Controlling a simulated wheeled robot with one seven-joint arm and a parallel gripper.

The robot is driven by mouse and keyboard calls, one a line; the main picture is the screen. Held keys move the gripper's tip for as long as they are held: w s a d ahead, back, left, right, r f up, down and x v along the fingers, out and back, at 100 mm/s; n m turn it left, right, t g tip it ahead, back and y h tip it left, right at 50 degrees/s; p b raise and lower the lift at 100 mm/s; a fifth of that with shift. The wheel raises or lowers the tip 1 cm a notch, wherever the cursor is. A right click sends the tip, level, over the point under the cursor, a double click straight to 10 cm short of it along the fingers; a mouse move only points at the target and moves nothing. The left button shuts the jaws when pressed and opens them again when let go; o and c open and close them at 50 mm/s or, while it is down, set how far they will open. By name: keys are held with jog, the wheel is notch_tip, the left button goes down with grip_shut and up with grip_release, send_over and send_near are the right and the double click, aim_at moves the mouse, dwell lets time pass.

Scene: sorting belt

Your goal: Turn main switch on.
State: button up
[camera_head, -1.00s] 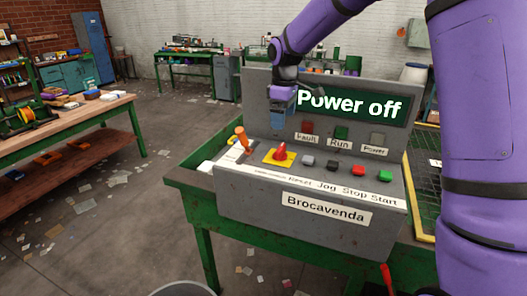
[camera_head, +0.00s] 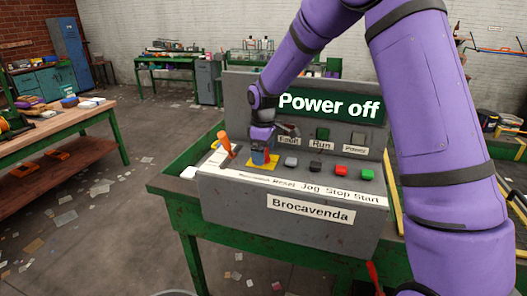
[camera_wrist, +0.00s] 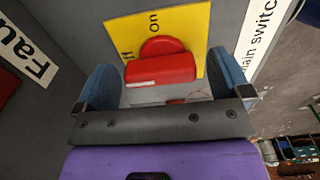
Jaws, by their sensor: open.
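The main switch is a red rotary knob (camera_wrist: 163,64) on a yellow plate (camera_wrist: 190,22) marked "on" and, partly hidden, "off"; a "main switch" label (camera_wrist: 262,35) is beside it. In the wrist view the knob lies between the blue fingers of my gripper (camera_wrist: 165,85), which are open on both sides of it with gaps. In the head view my gripper (camera_head: 262,162) is down over the switch on the grey control panel (camera_head: 235,205), hiding most of the knob. The panel's display (camera_head: 330,107) reads "Power off".
An orange-handled lever (camera_head: 224,142) stands left of my gripper. Grey, black, red and green buttons (camera_head: 341,170) are in a row to its right. Fault, Run and Power lamps (camera_head: 322,134) are on the upright face behind. A green table (camera_head: 170,185) carries the panel.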

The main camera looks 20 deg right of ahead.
jog(key=c, duration=0.9)
jog(key=shift+c, duration=0.2)
jog(key=shift+m, duration=0.4)
jog(key=m, duration=0.8)
jog(key=shift+s+d, duration=0.1)
jog(key=m, duration=0.5)
jog(key=shift+s, duration=0.1)
jog(key=shift+m, duration=2)
